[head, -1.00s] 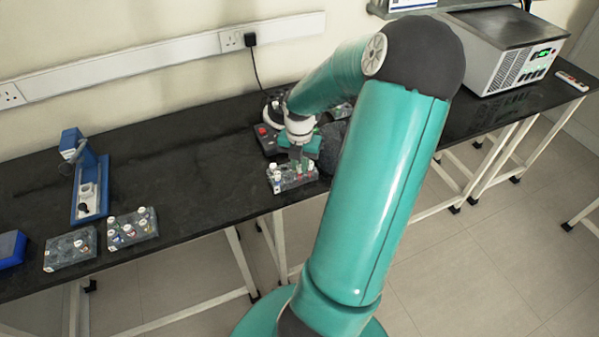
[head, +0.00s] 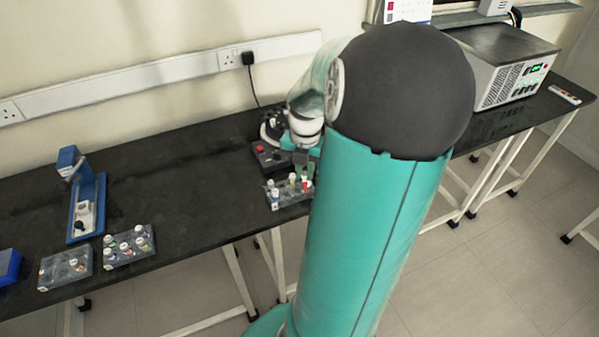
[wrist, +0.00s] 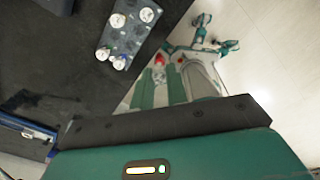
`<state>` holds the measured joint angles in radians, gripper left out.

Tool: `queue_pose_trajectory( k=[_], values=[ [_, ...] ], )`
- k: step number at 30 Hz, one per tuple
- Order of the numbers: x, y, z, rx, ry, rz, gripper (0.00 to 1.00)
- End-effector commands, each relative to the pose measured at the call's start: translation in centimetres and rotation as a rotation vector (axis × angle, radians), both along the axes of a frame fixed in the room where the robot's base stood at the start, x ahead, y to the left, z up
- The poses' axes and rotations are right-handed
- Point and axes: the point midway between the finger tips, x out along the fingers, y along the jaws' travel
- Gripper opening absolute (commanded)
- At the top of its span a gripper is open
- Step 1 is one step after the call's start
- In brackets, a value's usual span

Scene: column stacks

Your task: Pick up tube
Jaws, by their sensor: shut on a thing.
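My gripper (head: 303,169) is at the front of the bench, just above the right end of a clear tube rack (head: 290,198). It is shut on a red tube (head: 305,183), which shows below the fingers. In the wrist view the red tube (wrist: 158,59) is at the tips of my green fingers (wrist: 160,76), beside the rack (wrist: 126,40). Several white-topped tubes stand in that rack. Most of the held tube is hidden, and I cannot tell how far its lower end is from the rack.
Two more racks, one with several tubes (head: 129,248) and one fuller of empty places (head: 66,268), sit at the left. A blue stand (head: 86,205) is behind them. A dark device with a red button (head: 266,154) is behind my gripper. The middle bench is clear.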

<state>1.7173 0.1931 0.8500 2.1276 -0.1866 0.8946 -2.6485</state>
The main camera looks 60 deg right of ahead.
Motion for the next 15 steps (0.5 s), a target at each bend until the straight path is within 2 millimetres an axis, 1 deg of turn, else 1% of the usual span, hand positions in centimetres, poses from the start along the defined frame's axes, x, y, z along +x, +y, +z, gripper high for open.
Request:
queue_pose_trajectory(
  k=[1,12,15],
  values=[
    [-0.7,0.3,0.7,-0.006,0.002,-0.005,0.00],
    [-6.3,3.5,3.5,-0.007,0.001,-0.002,0.00],
    [-6.5,3.8,3.5,-0.002,0.002,0.006,0.00]
  ],
)
